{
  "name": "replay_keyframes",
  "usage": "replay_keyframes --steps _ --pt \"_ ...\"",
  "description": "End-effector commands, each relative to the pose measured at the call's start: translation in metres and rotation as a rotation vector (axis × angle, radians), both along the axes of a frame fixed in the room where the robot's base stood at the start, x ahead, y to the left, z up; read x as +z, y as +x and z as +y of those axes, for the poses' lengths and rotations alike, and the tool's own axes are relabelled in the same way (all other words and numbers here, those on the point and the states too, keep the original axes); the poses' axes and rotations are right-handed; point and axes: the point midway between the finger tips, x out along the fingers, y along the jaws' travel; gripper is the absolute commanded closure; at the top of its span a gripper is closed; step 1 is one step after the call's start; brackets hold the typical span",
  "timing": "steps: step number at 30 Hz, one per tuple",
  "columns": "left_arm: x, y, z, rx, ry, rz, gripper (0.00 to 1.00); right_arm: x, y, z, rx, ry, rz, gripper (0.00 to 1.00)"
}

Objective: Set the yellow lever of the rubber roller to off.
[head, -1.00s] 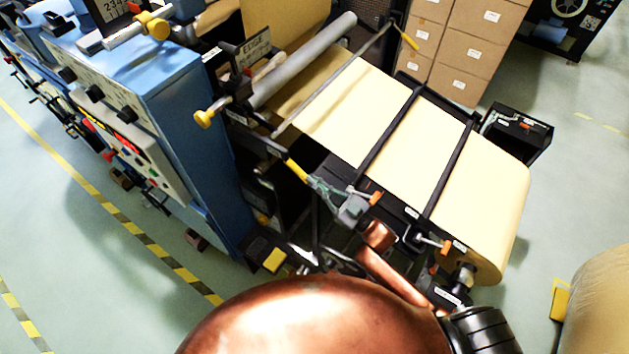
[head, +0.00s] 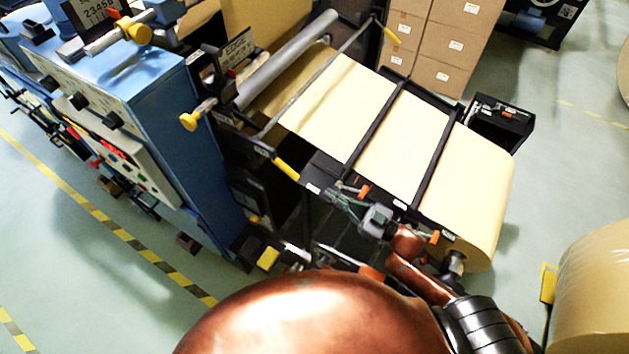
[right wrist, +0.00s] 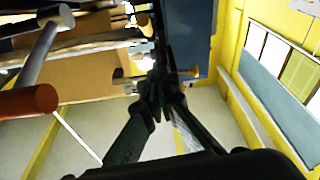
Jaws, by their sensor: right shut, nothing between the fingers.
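The yellow lever (head: 287,169) is a short yellow grip on a dark arm at the near end of the thin bar (head: 318,82) across the paper web. It slants down to the right in the head view. A matching yellow grip (head: 391,36) shows at the bar's far end. My right gripper (head: 336,192) is shut and empty, a little right of the lever's tip and apart from it, beside the near edge of the frame. Its closed fingers also show in the right wrist view (right wrist: 158,92). I cannot tell the lever in that view. My left gripper is out of view.
A thicker grey roller (head: 285,60) lies behind the bar, with a yellow knob (head: 188,121) near its end. The blue machine cabinet (head: 165,110) stands left. Orange-handled clamps (head: 364,191) line the near frame edge. Cartons (head: 447,45) stand behind; a large roll (head: 595,285) is at right.

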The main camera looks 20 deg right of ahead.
Motion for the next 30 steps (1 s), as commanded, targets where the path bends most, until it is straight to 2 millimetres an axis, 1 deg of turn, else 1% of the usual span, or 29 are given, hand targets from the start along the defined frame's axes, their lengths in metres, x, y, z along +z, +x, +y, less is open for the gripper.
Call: replay_keyframes --steps 1,4,9,13,18,23,26,30 --pt "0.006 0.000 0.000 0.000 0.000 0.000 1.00 0.010 0.003 -0.001 0.042 -0.024 0.038 1.00" --pt "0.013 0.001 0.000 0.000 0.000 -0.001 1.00 0.022 0.009 -0.003 0.113 -0.061 0.159 1.00" --pt "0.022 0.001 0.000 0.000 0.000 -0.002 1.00 0.041 0.020 -0.017 0.152 -0.117 0.366 1.00" --pt "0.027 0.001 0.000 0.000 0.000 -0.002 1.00 0.052 0.027 -0.028 0.134 -0.140 0.474 1.00" --pt "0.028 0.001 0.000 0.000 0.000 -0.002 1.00 0.059 0.032 -0.035 0.115 -0.141 0.535 1.00" --pt "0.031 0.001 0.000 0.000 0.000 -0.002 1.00 0.057 0.039 -0.028 0.113 -0.138 0.540 1.00" --pt "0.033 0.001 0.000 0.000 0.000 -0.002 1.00 0.056 0.047 -0.017 0.115 -0.137 0.537 1.00" --pt "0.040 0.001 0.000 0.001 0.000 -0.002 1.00 0.050 0.063 0.003 0.115 -0.138 0.537 1.00"
